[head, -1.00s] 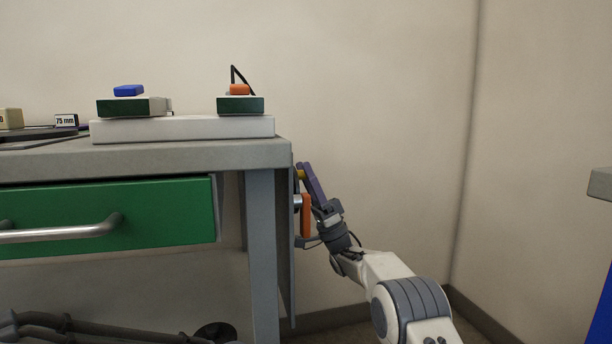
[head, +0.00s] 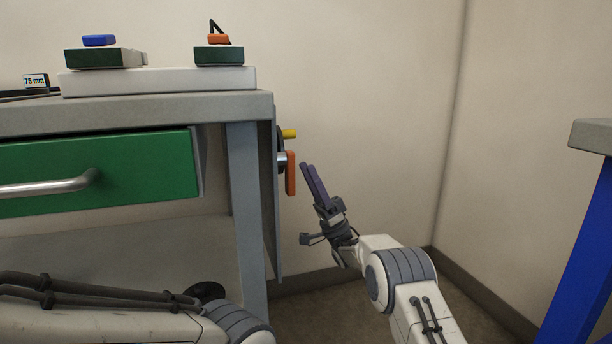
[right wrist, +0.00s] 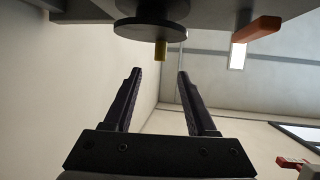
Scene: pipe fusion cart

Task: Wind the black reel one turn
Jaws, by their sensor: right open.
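The black reel (head: 280,140) is on the right side panel of the cart, seen edge-on in the head view. Its yellow handle (head: 289,133) sticks out to the right, near the reel's top. In the right wrist view the reel (right wrist: 140,30) is a dark disc at the top, with the yellow handle (right wrist: 160,50) pointing down between the finger lines. My right gripper (head: 308,166) is open and empty, to the right of the reel and a little lower, apart from it. Its fingers also show in the right wrist view (right wrist: 158,75). My left gripper is out of view.
An orange lever (head: 290,174) hangs on the same panel just below the reel, close to my right fingers. The green drawer (head: 100,178) has a metal handle. A blue-legged table (head: 580,260) stands at the right. Open floor lies between it and the cart.

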